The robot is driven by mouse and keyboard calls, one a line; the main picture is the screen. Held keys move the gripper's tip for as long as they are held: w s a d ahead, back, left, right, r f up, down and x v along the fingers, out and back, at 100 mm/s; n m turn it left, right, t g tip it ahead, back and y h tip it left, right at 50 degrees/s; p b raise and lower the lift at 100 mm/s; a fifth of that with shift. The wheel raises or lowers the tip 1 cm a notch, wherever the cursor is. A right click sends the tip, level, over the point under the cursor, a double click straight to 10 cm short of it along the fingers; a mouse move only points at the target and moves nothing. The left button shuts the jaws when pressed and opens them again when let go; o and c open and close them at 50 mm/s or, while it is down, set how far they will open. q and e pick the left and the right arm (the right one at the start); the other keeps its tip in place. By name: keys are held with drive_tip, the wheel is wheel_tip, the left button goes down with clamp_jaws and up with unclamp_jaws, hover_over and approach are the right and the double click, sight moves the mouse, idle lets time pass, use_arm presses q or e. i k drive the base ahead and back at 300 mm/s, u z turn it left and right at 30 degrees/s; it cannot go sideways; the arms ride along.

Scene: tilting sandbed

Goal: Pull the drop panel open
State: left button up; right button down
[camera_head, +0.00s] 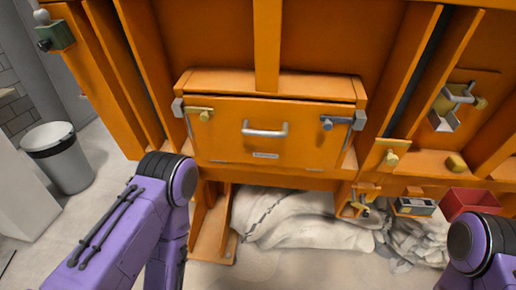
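The drop panel (240,150) is an orange rectangular front set low in the orange structure. It looks closed, with its top edge under a sloping orange ledge. A silver bar handle (265,131) is fixed at its middle. A brass latch (201,112) sits at its upper left and a dark grey latch (335,122) at its upper right. My purple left arm stands at the lower left and my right arm shows at the lower right corner. Neither gripper is visible, and nothing of mine touches the handle.
Pale sacks (300,222) lie on the floor under the structure. A red bin (468,203) and a small metal box (415,206) are at the lower right. A grey waste bin (62,160) stands at the left. Orange posts flank the panel.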

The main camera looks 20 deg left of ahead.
sight(265, 140)
drive_tip(key=z, duration=0.8)
drive_tip(key=i, duration=0.65)
drive_tip(key=u, duration=0.9)
